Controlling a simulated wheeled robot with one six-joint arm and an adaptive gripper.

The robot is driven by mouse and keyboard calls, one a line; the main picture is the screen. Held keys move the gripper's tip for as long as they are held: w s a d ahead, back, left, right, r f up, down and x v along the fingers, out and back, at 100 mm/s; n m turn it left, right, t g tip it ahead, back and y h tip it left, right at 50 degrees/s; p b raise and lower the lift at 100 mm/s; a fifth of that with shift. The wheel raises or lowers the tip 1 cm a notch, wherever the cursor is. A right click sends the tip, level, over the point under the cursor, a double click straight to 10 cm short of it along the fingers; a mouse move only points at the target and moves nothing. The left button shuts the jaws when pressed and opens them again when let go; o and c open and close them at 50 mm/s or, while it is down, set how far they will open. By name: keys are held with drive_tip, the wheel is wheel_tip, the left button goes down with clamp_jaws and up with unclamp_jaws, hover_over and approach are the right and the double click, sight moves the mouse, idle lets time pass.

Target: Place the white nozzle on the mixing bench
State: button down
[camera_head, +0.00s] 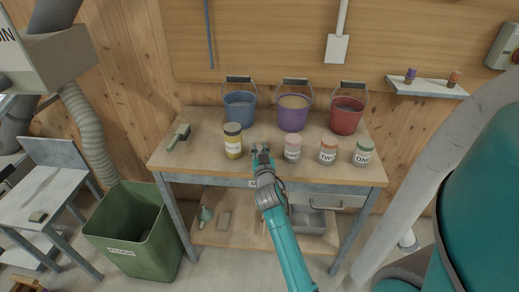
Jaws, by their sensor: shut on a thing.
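My gripper (262,150) is over the front middle of the mixing bench (208,160), between a yellow jar and a pink-lidded jar. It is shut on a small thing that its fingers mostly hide. I cannot make out the thing's colour or shape, or whether it touches the bench top. I cannot pick out a white nozzle clearly anywhere else on the bench.
The yellow jar (233,142) is close left of my gripper, the pink-lidded jar (292,149) close right. Jars with orange (328,151) and green (362,153) lids stand further right. Blue (240,110), purple (292,113) and red (346,116) buckets line the back. A brush (179,137) lies left.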

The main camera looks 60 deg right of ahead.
drive_tip(key=shift+f, duration=0.15)
drive_tip(key=c, duration=0.9)
unclamp_jaws()
drive_tip(key=s+a+f+n+t+y, duration=0.15)
drive_tip(key=s+a, duration=0.25)
drive_tip(key=a, duration=0.7)
drive_tip(key=s+a+f+n+t+y, duration=0.1)
drive_tip(key=s+a+f+n+y, duration=0.3)
drive_tip(key=a, duration=0.7)
drive_tip(key=s+a+f+n+t+y, duration=0.15)
drive_tip(key=s+a, duration=0.35)
drive_tip(key=a, duration=0.6)
drive_tip(key=s+a+r+n+y, duration=0.2)
drive_tip(key=s+a, duration=0.4)
drive_tip(key=s, duration=0.3)
drive_tip(key=s+a+r+n+y, duration=0.1)
drive_tip(key=s+a+r+y, duration=0.1)
drive_tip(key=s+a+y, duration=0.3)
drive_tip(key=s+a, duration=0.2)
drive_tip(key=s, duration=0.2)
drive_tip(key=shift+a+r+n+y, duration=0.3)
drive_tip(key=shift+n, duration=0.1)
